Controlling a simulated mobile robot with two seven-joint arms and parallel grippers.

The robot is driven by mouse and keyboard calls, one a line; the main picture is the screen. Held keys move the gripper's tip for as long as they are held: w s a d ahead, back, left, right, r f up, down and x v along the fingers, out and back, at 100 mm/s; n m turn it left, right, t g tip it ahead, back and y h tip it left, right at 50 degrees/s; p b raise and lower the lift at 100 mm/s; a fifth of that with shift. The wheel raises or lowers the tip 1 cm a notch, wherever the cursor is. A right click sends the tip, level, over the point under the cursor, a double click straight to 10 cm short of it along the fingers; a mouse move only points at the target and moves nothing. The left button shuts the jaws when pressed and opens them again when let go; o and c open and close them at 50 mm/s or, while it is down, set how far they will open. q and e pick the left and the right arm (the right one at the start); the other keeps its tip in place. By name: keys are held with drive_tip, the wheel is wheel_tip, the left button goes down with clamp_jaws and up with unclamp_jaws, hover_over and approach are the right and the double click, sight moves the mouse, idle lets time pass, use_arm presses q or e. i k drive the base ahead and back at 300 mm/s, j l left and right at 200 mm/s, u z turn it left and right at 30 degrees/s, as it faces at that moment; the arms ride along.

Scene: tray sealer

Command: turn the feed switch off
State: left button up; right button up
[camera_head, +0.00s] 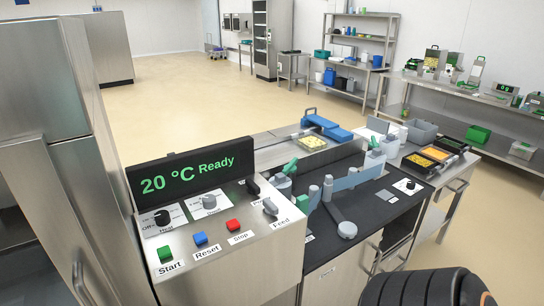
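The tray sealer's control panel (220,265) stands in front of me, with a black display (190,172) reading "20 °C Ready" in green. The feed switch (270,208) is a small light-grey lever at the panel's right end, above the label "Feed" (281,223). The labels behind it are partly covered, so I cannot tell which setting it points to. Neither gripper shows. A black ribbed part (428,289), probably of my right arm, is at the bottom right, apart from the switch.
Green start (165,254), blue reset (200,239) and red stop (233,226) buttons line the panel's front. Two knobs (162,217) (209,201) sit behind them. A black work surface (375,215) with posts and guides adjoins on the right. Open floor (200,90) lies beyond.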

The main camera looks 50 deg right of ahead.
sight(271, 209)
drive_tip(key=z, duration=1.65)
